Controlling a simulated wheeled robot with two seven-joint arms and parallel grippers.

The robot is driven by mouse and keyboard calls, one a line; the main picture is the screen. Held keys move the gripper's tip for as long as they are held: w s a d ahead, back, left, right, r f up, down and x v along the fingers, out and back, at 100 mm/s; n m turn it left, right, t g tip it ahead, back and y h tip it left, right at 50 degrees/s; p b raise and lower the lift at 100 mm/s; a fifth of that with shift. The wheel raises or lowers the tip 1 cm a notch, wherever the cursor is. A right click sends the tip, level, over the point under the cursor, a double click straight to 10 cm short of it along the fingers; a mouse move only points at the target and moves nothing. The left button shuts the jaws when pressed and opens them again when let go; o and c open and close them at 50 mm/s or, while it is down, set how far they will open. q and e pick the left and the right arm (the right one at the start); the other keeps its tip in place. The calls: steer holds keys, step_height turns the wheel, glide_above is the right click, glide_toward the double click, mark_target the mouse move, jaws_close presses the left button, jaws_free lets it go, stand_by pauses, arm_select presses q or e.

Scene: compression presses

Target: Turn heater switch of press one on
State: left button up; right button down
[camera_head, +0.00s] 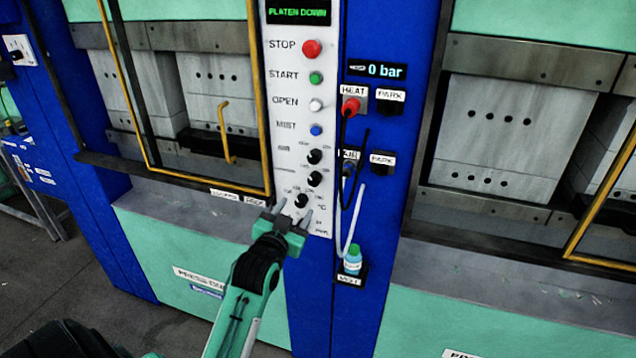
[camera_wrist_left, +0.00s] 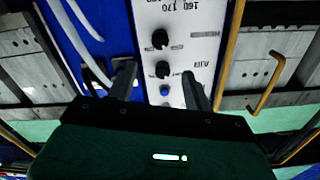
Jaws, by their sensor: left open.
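The control panel of press one (camera_head: 290,140) carries a column of buttons and three black knobs: an upper knob (camera_head: 314,156), a middle knob (camera_head: 315,178) and a lowest knob (camera_head: 301,200) beside a °C mark. The small labels do not let me tell which is the heater switch. My left gripper (camera_head: 294,209) is open and empty at the panel's lower end, close to the lowest knob. In the left wrist view the panel appears upside down between my fingers (camera_wrist_left: 160,82), with the upper knob (camera_wrist_left: 162,69), the middle knob (camera_wrist_left: 160,38) and a blue button (camera_wrist_left: 164,90).
A red HEAT plug (camera_head: 350,106) with a black hose, an AIR plug (camera_head: 348,169) and a blue bottle (camera_head: 352,260) are right of the panel. A yellow door frame (camera_head: 261,100) runs along its left side. A second press (camera_head: 520,120) stands at right.

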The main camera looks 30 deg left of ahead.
mark_target(313, 182)
arm_select(q)
steer(key=p+x, duration=0.4)
steer(key=x, duration=0.9)
steer(key=shift+d, duration=0.1)
steer(key=c, duration=1)
